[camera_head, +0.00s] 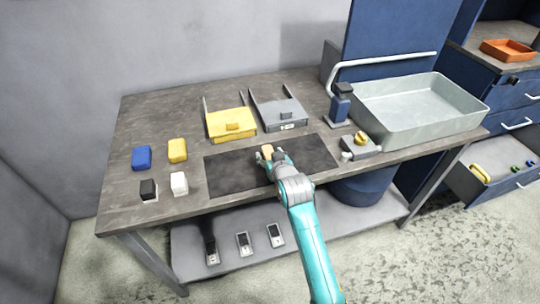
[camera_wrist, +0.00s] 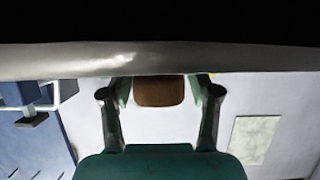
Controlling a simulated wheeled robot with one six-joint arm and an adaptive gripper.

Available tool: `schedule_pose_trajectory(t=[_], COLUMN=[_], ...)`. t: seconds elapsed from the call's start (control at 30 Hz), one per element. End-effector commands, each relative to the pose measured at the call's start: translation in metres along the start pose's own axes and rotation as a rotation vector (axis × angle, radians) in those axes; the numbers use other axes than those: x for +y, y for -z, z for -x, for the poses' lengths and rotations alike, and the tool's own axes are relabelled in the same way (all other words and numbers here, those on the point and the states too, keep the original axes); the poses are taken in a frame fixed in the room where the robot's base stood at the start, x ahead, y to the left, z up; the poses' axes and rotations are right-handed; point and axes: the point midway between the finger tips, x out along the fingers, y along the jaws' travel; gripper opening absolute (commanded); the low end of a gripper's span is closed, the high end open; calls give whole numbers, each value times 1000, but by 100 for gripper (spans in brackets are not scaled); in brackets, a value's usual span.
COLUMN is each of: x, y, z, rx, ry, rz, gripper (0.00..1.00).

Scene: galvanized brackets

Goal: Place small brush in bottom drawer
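A small tan block-like piece, which looks like the small brush (camera_head: 267,149), is at the tip of my gripper (camera_head: 268,154) above the dark mat on the bench. In the wrist view a brown end of the small brush (camera_wrist: 160,91) sits between the two fingers of my gripper (camera_wrist: 160,95), with the green pads close against its sides. The rest of it is hidden by a pale band and a black area.
The basin and bench corner lie between my gripper and the drawer. Floor before the bench is clear.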

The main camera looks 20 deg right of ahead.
Motion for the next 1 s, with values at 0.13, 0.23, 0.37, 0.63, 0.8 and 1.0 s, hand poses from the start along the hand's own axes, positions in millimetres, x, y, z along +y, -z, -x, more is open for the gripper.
schedule_pose_trajectory(t=[0.13,0.23,0.37,0.63,0.8,1.0], x=[0,0,0,0,0,0], y=[2,2,2,2,2,2], z=[1,7,26,81,106,120], rx=[1,1,1,0,0,0], ry=[0,0,0,0,0,0], rz=[0,0,0,0,0,0], gripper=[62,62,62,62,62,62])
